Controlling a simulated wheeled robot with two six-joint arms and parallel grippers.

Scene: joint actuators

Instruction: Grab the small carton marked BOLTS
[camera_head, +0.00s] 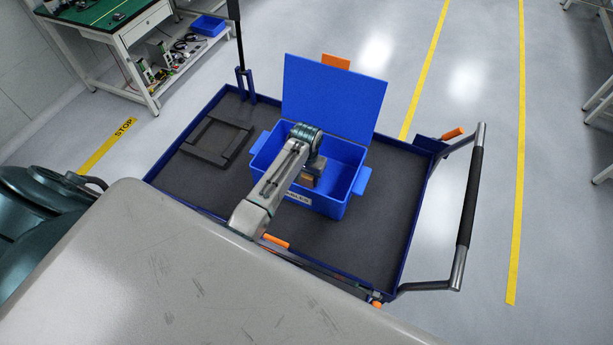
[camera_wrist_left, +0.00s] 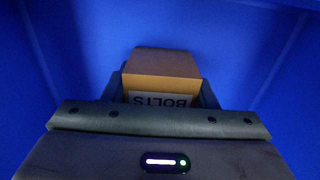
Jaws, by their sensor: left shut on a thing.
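The small brown carton marked BOLTS (camera_wrist_left: 162,66) is in the middle of the left wrist view, with its white label facing the camera. In the head view only a bit of the carton (camera_head: 308,181) shows below the wrist, inside the blue box (camera_head: 322,202). My left gripper (camera_wrist_left: 163,92) is shut on the carton, with a dark finger on each side of it. The arm reaches down into the box, and the wrist hides most of the carton from above. Blue walls surround it in the wrist view. My right gripper is not in view.
The box stands on a dark cart (camera_head: 390,215) with raised blue edges, its lid (camera_head: 333,95) open at the back. A dark frame-like panel (camera_head: 217,140) lies left of it. A handle (camera_head: 470,195) rises at the right. The cart's right side is clear.

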